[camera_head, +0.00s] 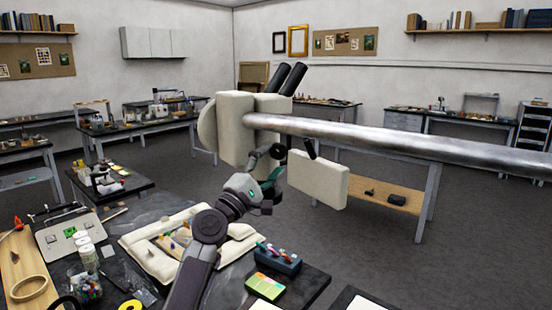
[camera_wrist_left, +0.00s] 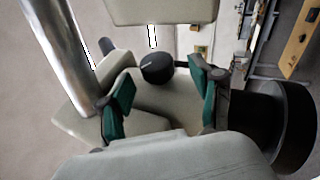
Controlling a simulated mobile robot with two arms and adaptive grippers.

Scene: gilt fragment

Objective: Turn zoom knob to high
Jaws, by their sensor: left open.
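A cream stereo microscope head (camera_head: 238,125) with two black eyepieces (camera_head: 287,78) hangs on a thick metal boom (camera_head: 390,136). My left gripper (camera_head: 270,180) is just below the microscope head, coming up from the lower left. In the left wrist view a small round black knob (camera_wrist_left: 157,67) shows on the cream body, between the two teal finger pads of my left gripper (camera_wrist_left: 160,82). The fingers are apart, with a visible gap on each side of the knob. I cannot read any zoom mark on it. My right gripper is out of view.
A large black cylinder (camera_wrist_left: 285,125) stands close to the right finger in the wrist view. Below the arm, a cream padded tray (camera_head: 135,245) holds a fragment on the dark bench. A blue holder (camera_head: 278,260), a bead jar (camera_head: 86,285) and a wooden board (camera_head: 25,265) are near.

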